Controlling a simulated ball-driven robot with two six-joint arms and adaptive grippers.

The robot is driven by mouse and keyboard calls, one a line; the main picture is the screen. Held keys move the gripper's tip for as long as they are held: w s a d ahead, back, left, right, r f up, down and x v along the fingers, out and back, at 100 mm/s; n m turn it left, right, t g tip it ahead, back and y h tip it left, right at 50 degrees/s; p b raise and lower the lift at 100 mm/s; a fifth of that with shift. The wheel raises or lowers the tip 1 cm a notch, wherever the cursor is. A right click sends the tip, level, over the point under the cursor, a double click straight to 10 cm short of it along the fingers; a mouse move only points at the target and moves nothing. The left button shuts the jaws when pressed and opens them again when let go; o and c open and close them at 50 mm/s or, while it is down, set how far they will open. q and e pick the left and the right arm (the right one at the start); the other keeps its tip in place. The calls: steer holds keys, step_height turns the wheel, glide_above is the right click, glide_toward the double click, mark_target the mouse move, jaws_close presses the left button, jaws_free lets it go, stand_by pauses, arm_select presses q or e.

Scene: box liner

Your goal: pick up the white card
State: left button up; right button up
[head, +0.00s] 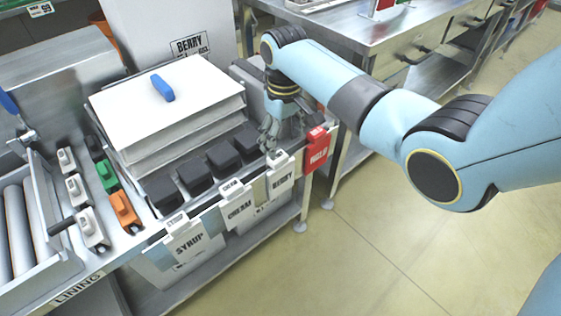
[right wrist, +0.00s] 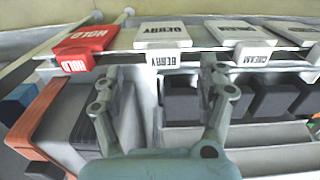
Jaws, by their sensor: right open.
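Several white cards hang along the counter's front edge: a BERRY card (head: 281,178), a CREAM card (head: 239,208) and a SYRUP card (head: 187,243). I cannot tell which one the task names. My right gripper (head: 283,137) is open above the edge, close to the BERRY card. In the right wrist view the BERRY card (right wrist: 163,34) lies ahead of the open fingers (right wrist: 162,82), with its small BERRY label (right wrist: 172,59) between them. The CREAM card (right wrist: 237,31) is to its right. Nothing is held. My left gripper is not in view.
A red HOLD card (head: 317,148) hangs beside the BERRY card. Several black blocks (head: 222,158) stand in a row behind the cards. Orange (head: 119,210) and green (head: 106,174) items stand left. The floor at right is clear.

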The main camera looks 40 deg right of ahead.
mark_target(280, 158)
steer(key=shift+a+f, duration=0.15)
steer(key=shift+f, duration=0.7)
steer(key=f, duration=0.1)
steer(key=f+b, duration=0.1)
steer(key=f, duration=0.3)
steer(key=shift+w+a+b, duration=0.1)
steer(key=shift+w+b, duration=0.25)
steer(key=shift+w, duration=0.05)
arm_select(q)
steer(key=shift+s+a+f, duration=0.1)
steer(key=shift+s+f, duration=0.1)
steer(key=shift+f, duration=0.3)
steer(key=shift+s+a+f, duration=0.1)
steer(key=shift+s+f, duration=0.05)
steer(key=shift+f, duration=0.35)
arm_select(e)
steer(key=shift+c, duration=0.4)
steer(key=c, duration=1.2)
